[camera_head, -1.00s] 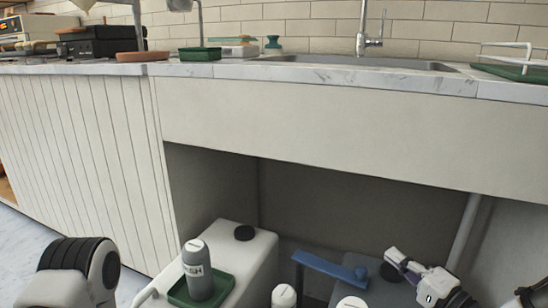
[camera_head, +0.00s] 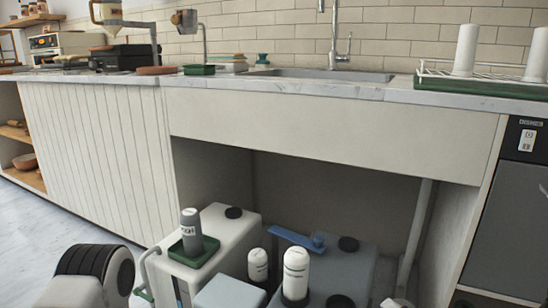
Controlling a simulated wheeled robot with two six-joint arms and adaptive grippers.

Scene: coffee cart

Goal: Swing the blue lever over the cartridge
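The blue lever (camera_head: 292,237) lies on the grey tank under the counter, with its round end to the right beside a black cap. Two white cartridges stand upright in front of it: a taller one (camera_head: 296,270) in a dark socket, and a shorter one (camera_head: 257,264) to its left. The lever is behind both, not over their tops. A grey cartridge (camera_head: 191,232) stands in a green tray on the white tank. A small white piece at the bottom right edge looks like part of my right gripper (camera_head: 396,303); its fingers are not clear. My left gripper is out of view.
The white tank (camera_head: 222,226) and grey tank (camera_head: 349,270) stand in the open bay under the sink (camera_head: 330,75). The counter front (camera_head: 330,145) overhangs them. A light grey box (camera_head: 229,293) is in front. A pipe (camera_head: 415,232) and the bay wall bound the right side.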

